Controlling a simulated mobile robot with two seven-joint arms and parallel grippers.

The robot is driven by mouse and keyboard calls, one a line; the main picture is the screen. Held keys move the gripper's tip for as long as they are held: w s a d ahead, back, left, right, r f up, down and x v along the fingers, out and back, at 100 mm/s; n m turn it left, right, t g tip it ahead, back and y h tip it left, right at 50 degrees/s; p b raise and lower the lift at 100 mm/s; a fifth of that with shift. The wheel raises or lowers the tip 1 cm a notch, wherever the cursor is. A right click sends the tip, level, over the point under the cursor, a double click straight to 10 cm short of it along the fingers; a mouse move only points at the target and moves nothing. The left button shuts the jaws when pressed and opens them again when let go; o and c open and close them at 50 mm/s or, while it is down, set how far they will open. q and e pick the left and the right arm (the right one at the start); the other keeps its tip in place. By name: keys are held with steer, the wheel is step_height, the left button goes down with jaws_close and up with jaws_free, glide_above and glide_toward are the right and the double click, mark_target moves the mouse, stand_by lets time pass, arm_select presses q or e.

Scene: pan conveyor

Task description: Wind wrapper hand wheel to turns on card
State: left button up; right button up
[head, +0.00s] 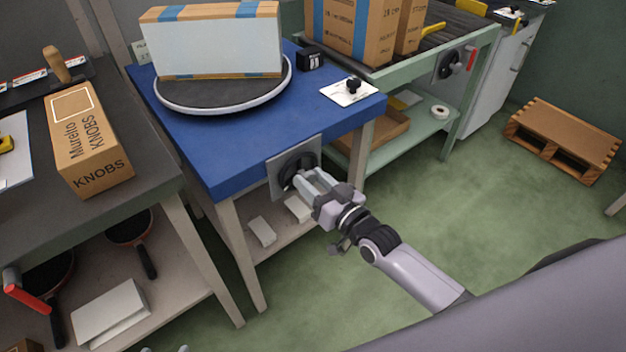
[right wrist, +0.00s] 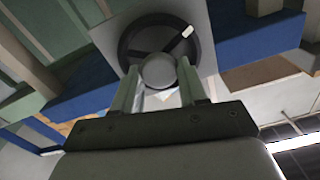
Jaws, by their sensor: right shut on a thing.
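The wrapper's hand wheel (head: 293,172) is a dark wheel on a grey plate at the front of the blue table. My right gripper (head: 303,180) is at the wheel. In the right wrist view the wheel (right wrist: 126,48) has dark spokes and a white mark on its rim, and my right gripper (right wrist: 158,88) is shut on its round grey knob (right wrist: 158,70). A box (head: 215,45) with a white side stands on the round turntable (head: 225,104). A small pale card (head: 141,52) stands behind it, its writing unreadable. Pale tips at the bottom edge may be my left gripper (head: 168,349).
On the blue table (head: 235,150) are a black block with a white marking (head: 310,60) and a white plate with a black knob (head: 340,94). A KNOBS carton (head: 88,150) lies on the left bench. A pallet (head: 563,140) is on the right. Green floor between is clear.

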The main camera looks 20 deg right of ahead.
steer(key=m, duration=0.5)
steer(key=shift+d, duration=0.1)
stand_by(0.5)
steer(key=o, duration=1)
steer(key=shift+p+v, duration=0.65)
steer(key=shift+v, duration=2.9)
